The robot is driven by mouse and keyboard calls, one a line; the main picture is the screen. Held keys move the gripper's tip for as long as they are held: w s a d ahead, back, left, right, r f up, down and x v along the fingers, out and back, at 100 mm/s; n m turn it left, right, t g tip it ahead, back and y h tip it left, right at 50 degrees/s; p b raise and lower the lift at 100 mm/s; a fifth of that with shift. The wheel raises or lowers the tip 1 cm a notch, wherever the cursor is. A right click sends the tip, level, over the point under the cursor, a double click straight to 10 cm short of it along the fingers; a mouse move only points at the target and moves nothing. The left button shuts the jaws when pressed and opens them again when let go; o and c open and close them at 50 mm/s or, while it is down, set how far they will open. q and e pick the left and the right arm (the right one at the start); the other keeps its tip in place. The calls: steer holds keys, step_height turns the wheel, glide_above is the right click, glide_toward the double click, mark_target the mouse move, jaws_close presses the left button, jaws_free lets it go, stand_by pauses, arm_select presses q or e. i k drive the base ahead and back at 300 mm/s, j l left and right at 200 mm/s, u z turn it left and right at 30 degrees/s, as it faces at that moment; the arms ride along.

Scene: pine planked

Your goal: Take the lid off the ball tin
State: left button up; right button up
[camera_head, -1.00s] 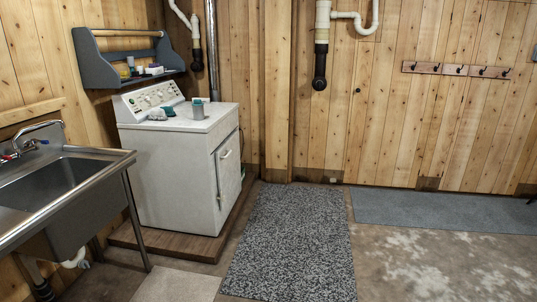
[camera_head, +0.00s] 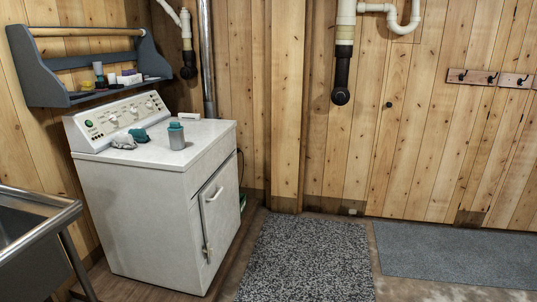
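A small grey container with a teal top (camera_head: 176,136) stands upright on the white dryer-like machine (camera_head: 130,200), near the front right of its top. It may be the ball tin, but it is too small to be sure. Its teal top appears to sit on it. Two small crumpled items lie to its left, one grey (camera_head: 123,142) and one teal (camera_head: 139,135). A small white box-like item (camera_head: 188,115) lies behind it. Neither of my grippers shows in the head view.
A metal sink (camera_head: 30,225) is at the lower left. A grey wall shelf (camera_head: 60,99) with small items hangs above the machine. A speckled mat (camera_head: 305,260) covers floor to its right; a grey-blue mat (camera_head: 460,253) lies along the wall. Both mats are clear.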

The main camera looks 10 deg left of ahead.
mark_target(173, 126)
steer(key=i+l+u, duration=0.1)
steer(key=i+u, duration=0.3)
steer(key=i+l+u, duration=0.2)
steer(key=i+u, duration=0.15)
steer(key=i+l+u, duration=0.75)
steer(key=i+l, duration=0.05)
